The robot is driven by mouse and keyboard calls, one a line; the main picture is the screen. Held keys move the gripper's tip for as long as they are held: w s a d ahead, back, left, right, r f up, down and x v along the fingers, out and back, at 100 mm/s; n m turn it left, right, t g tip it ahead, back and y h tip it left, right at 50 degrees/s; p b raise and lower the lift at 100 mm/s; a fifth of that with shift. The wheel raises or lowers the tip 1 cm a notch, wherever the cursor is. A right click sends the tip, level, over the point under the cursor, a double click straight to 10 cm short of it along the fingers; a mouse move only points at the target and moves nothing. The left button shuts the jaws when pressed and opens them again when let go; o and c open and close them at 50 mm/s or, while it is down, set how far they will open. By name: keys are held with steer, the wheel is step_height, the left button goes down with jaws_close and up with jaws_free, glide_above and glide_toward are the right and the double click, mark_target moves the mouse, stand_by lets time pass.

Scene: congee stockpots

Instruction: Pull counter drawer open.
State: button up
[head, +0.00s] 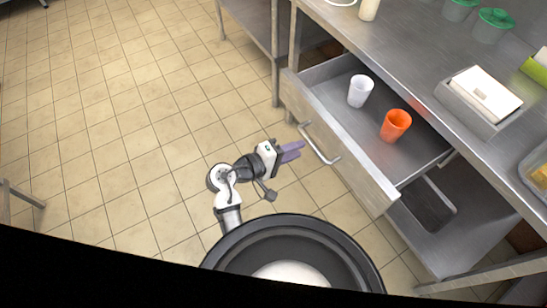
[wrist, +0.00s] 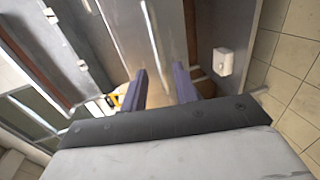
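The counter drawer (head: 345,140) stands pulled out from under the steel counter, its inside showing. Its bar handle (head: 322,146) is on the pale front panel. My gripper (head: 300,150) is just left of the handle, its purple fingers pointing toward it, with a small gap seeming to lie between. In the wrist view the two fingers of my gripper (wrist: 161,74) are spread apart with nothing held between them. A white cup (head: 360,90) and an orange cup (head: 395,125) stand in the drawer.
The steel counter (head: 420,60) carries green-lidded containers (head: 492,25), a grey box with white sheets (head: 482,95) and a tray of yellow food (head: 540,172). A lower shelf (head: 440,235) is under the drawer. The tiled floor (head: 110,110) to the left is clear.

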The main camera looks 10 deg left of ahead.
steer(key=v, duration=0.7)
steer(key=shift+s+a+b, duration=0.2)
steer(key=shift+b, duration=0.15)
